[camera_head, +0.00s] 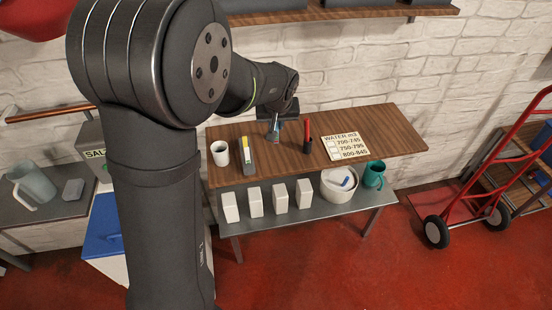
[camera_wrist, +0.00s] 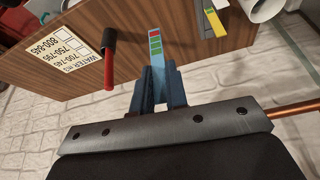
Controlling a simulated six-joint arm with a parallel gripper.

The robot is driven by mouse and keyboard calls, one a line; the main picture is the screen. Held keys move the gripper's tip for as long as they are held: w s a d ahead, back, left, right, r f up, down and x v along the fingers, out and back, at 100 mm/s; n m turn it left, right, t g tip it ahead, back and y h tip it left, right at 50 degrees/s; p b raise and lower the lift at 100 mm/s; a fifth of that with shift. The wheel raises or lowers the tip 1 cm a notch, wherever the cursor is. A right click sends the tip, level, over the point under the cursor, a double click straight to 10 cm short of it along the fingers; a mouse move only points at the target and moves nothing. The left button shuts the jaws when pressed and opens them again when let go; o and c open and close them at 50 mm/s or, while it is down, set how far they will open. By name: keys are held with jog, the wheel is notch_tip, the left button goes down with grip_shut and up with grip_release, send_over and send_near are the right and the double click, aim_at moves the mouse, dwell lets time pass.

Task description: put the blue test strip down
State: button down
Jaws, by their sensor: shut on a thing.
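My gripper (camera_head: 274,122) is over the back of the wooden tabletop (camera_head: 390,141). In the wrist view my gripper (camera_wrist: 158,90) is shut on the blue test strip (camera_wrist: 156,62), which sticks out beyond the fingertips. The strip has a green and red patch panel near its far end.
A white cup (camera_head: 220,153) and a grey holder with a yellow-marked strip (camera_head: 247,157) stand left of the gripper. The tabletop's right end is clear.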

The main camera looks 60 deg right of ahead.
jog(key=s+d+m+g, duration=0.1)
jog(key=s+m, duration=0.2)
jog(key=s, duration=0.6)
jog(key=shift+h, duration=0.3)
jog(key=shift+w+d+f, duration=0.4)
jog(key=shift+w+f, duration=1.45)
jog(key=shift+f, duration=0.05)
jog(key=shift+w+d+f, duration=0.35)
jog(key=shift+w+f, duration=1.5)
jog(key=shift+w, duration=0.05)
jog(key=shift+w+d+f, duration=0.4)
jog(key=shift+w+f, duration=1.45)
jog(key=shift+f, duration=0.05)
jog(key=shift+f, duration=0.15)
jog(key=c, duration=1.4)
grip_release()
jog(key=shift+c, duration=0.2)
jog(key=v, duration=1.2)
